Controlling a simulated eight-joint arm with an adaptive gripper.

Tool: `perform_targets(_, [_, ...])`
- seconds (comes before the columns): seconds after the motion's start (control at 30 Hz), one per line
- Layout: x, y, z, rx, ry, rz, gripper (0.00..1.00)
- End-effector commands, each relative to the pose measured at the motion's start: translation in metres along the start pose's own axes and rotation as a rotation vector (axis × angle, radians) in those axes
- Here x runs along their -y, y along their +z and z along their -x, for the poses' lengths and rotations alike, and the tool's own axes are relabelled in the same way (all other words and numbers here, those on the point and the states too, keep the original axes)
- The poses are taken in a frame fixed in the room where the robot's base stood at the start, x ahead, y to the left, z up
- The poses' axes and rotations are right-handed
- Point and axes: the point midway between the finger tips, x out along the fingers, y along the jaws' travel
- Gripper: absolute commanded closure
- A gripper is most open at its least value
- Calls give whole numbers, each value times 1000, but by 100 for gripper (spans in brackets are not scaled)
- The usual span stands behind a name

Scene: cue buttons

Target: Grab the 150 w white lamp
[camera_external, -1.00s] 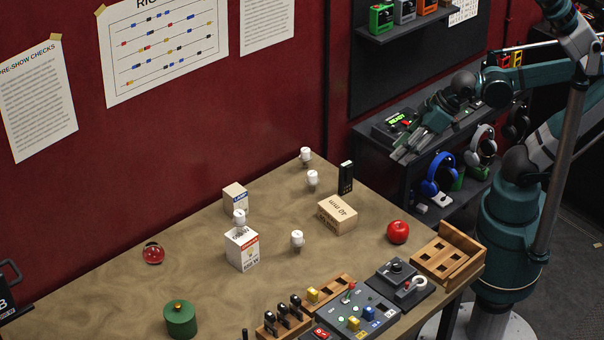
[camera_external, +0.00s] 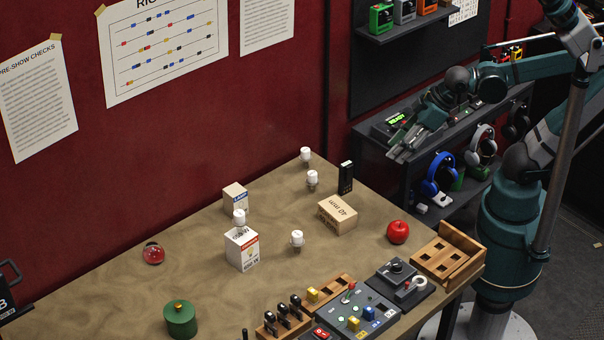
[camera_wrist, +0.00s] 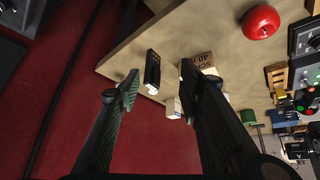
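Several small white lamps stand on the table: one at the far corner (camera_external: 305,154), one just in front of it (camera_external: 312,178), one near the middle (camera_external: 297,238), and one by the white lamp cartons (camera_external: 239,215). Their wattage marks are too small to read. My gripper (camera_external: 396,150) is raised beyond the table's right edge, by the shelf, away from all the lamps. In the wrist view my gripper (camera_wrist: 160,82) has its fingers wide apart with nothing between them. A white item (camera_wrist: 173,107), partly hidden by a finger, shows there; I cannot tell whether it is a lamp.
A black box (camera_external: 346,177) and a cardboard box (camera_external: 337,214) stand near the far lamps. A red ball-like object (camera_external: 398,232), a wooden tray (camera_external: 463,240) and control panels (camera_external: 345,315) line the right and front. White cartons (camera_external: 242,249) stand mid-table.

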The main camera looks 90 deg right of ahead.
Motion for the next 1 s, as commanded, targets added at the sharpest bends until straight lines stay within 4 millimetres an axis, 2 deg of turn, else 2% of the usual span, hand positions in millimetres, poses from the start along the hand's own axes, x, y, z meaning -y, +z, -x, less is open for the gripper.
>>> perform_targets(0.1, [4, -19, 4, 19, -8, 48, 64])
perform_targets(0.43, [21, -64, 1, 80, -38, 205, 64])
perform_targets(1.0, [56, -133, -20, 178, -102, 479, 64])
